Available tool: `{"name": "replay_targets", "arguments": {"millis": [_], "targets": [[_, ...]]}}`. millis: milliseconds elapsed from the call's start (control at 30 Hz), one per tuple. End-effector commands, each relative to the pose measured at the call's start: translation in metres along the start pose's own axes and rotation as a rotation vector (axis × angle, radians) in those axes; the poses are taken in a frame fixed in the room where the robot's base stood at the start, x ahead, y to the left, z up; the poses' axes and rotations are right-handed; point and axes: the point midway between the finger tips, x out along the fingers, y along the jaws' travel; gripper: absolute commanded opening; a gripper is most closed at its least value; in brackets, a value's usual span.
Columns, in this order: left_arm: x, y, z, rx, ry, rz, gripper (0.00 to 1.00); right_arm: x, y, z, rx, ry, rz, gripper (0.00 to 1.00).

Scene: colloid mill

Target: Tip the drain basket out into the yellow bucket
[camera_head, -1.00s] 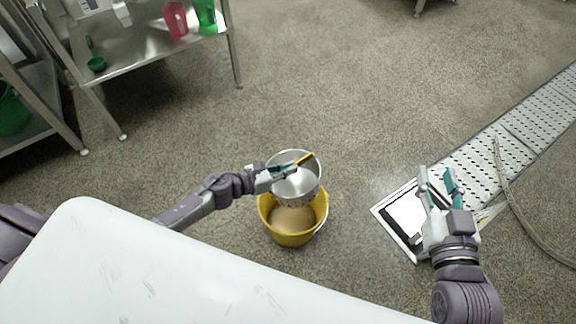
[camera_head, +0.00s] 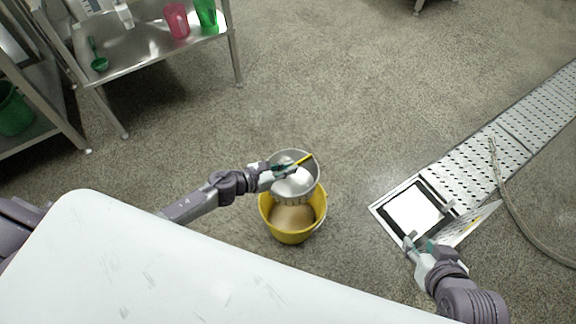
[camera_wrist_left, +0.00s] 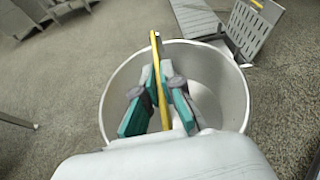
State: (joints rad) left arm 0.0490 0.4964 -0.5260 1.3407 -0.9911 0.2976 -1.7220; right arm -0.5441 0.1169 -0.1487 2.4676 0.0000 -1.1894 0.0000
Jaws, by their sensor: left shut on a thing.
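The drain basket (camera_head: 304,191) is a pale metal pot with small holes low in its side. It hangs over the back part of the yellow bucket (camera_head: 290,236), its mouth facing up. The bucket stands on the floor with tan-brown matter inside. My left gripper (camera_head: 287,168) is shut on the yellow bar across the basket's mouth. The left wrist view shows the teal fingers (camera_wrist_left: 158,104) on both sides of the yellow bar (camera_wrist_left: 158,70), with the pale basket wall (camera_wrist_left: 236,105) around them. My right gripper (camera_head: 419,244) is open and empty, at the drain frame's near edge.
A square drain opening (camera_head: 413,211) with a metal frame and a tilted grate lies at right. A perforated channel cover (camera_head: 510,137) and a hose (camera_head: 515,215) lie beyond. A white tabletop (camera_head: 170,270) fills the front. A steel table (camera_head: 150,45) stands back left.

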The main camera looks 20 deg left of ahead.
Motion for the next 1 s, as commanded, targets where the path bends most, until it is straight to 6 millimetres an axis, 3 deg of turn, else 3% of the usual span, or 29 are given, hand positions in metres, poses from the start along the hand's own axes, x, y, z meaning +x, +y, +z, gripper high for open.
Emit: {"name": "replay_targets", "arguments": {"millis": [533,1000], "targets": [[-0.001,0.000,0.006,0.037,0.034,0.015,0.00,-0.032,0.009,0.071,0.011,-0.376,0.019,0.40],[-0.001,0.001,0.005,0.041,0.038,0.018,0.00,-0.035,0.009,0.079,0.013,-0.416,0.021,0.40]]}}
